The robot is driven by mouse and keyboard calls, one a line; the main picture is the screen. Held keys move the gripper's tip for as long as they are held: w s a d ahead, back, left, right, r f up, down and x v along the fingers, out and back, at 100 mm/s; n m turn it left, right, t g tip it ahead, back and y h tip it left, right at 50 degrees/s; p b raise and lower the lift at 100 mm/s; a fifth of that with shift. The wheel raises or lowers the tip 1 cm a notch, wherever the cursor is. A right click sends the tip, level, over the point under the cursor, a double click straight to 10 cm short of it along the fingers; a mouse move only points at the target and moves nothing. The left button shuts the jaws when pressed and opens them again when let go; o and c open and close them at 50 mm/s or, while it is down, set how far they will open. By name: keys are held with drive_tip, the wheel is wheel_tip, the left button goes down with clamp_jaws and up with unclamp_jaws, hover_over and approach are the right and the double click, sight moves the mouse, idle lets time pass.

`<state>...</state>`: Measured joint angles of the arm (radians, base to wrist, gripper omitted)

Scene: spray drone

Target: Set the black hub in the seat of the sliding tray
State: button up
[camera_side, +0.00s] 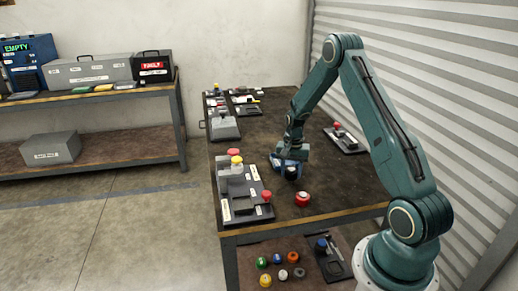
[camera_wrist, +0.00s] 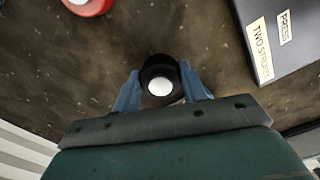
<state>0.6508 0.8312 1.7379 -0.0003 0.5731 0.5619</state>
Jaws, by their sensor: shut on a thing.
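The black hub (camera_wrist: 149,68) is a short dark cylinder with a white round centre in the wrist view. My gripper (camera_wrist: 162,84) is shut on it, with one blue finger on each side. In the side view my gripper (camera_side: 288,167) is low over the dark table, and the hub (camera_side: 291,174) shows as a small dark shape at the blue fingers. I cannot tell whether the hub touches the table. I cannot tell for sure which of the dark fixtures is the sliding tray, and its seat is not clearly seen.
A dark press station (camera_side: 243,200) with red and yellow knobs stands left of my gripper; its labelled plate (camera_wrist: 290,40) shows in the wrist view. A red round part (camera_side: 302,199) lies nearby. A fixture (camera_side: 345,138) stands at right, others (camera_side: 224,128) at the far left. Mid-table is clear.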

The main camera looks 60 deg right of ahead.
sight(292, 171)
drive_tip(key=shift+f, duration=1)
drive_tip(key=shift+f, duration=0.15)
drive_tip(key=o, duration=1)
drive_tip(key=r, duration=1.3)
drive_tip(key=shift+s+d+r, duration=0.1)
drive_tip(key=shift+s+r, duration=0.1)
drive_tip(key=shift+r, duration=0.2)
